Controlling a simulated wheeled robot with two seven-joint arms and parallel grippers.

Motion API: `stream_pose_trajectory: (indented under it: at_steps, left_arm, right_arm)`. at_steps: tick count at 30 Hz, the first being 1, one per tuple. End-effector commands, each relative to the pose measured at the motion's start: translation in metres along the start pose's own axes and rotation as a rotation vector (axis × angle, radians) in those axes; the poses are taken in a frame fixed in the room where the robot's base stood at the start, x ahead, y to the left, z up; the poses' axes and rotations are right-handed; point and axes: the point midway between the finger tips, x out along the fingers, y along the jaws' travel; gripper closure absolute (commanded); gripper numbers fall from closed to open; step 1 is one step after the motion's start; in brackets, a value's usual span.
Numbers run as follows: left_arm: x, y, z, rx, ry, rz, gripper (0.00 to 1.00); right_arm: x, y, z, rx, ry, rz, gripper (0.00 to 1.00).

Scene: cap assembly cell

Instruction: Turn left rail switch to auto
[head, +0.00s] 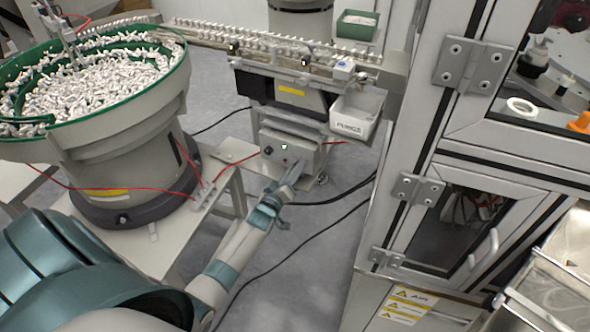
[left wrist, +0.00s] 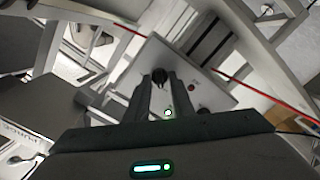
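The left rail's switch is a small black knob (head: 268,150) on the front of a grey control box (head: 308,154) below the feeder rail. A green-lit button (head: 284,147) sits beside it. My left gripper (head: 297,168) is in front of the box, right of the knob and apart from it. The knob's pointing direction is too small to read. My right gripper is out of view.
A green-rimmed bowl feeder (head: 150,118) full of white parts stands at left. A white bin (head: 357,112) hangs above right of the box. A red cable (head: 236,160) runs beside the box. A framed cabinet (head: 400,188) stands at right. Floor between is open, crossed by black cables.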

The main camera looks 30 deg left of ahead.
Motion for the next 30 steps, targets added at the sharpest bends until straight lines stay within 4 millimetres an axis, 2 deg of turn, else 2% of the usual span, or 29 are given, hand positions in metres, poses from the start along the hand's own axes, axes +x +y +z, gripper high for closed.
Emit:
stream_pose_trajectory:
  at_steps: [14, 20, 30]
  left_arm:
    - [-0.0003, -0.0001, 0.0001, 0.088, 0.000, -0.001, 1.00]
    - [-0.0003, 0.0003, 0.0003, 0.212, 0.000, -0.001, 1.00]
    - [-0.0004, 0.0009, 0.0013, 0.517, -0.001, -0.001, 1.00]
  right_arm:
    - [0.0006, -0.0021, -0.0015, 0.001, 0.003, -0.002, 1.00]
    - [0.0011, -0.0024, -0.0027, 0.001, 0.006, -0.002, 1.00]
    - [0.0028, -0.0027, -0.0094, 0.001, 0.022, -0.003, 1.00]
